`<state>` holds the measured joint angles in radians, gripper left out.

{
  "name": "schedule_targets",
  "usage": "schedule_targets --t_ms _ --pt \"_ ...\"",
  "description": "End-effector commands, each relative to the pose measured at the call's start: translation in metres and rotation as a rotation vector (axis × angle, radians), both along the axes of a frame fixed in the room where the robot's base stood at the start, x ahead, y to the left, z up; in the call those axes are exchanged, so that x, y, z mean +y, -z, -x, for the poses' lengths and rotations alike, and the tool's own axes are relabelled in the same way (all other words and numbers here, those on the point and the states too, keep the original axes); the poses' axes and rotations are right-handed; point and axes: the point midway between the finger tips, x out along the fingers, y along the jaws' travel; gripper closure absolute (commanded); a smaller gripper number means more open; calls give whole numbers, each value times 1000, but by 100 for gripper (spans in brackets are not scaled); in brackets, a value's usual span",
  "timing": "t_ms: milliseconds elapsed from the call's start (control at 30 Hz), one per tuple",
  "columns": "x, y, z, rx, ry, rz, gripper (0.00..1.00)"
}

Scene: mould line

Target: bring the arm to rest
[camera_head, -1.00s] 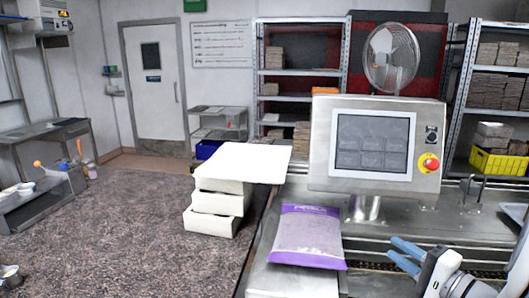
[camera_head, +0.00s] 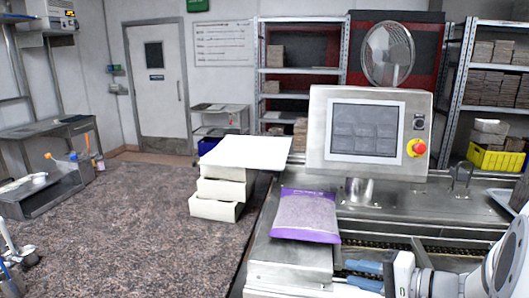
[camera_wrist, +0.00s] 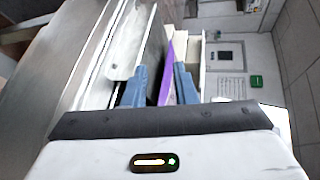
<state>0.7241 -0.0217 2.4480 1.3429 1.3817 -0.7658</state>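My gripper (camera_head: 349,273) is at the lower right of the head view, low over the front of the steel machine, with its two blue fingers pointing left. In the wrist view my gripper (camera_wrist: 160,76) has its fingers spread apart with nothing clearly held between them. A purple and grey bag (camera_head: 306,215) lies on the machine's steel top, beyond and left of the fingers. A purple strip (camera_wrist: 170,52), apparently this bag, shows past the fingers in the wrist view.
A control panel (camera_head: 367,133) with a red stop button stands behind the bag. Stacked white blocks (camera_head: 217,210) under a white board (camera_head: 246,152) stand left of it. The speckled surface (camera_head: 110,225) at left is mostly clear. Shelves and a fan are behind.

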Motion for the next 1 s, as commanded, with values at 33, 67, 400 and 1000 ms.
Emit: schedule_targets --t_ms 33,67,400,1000 --pt "14 10 6 34 -50 35 75" --pt "21 15 11 57 -80 59 75" --pt "74 100 92 329 -447 619 75" --pt "46 118 104 200 -500 1312 75"
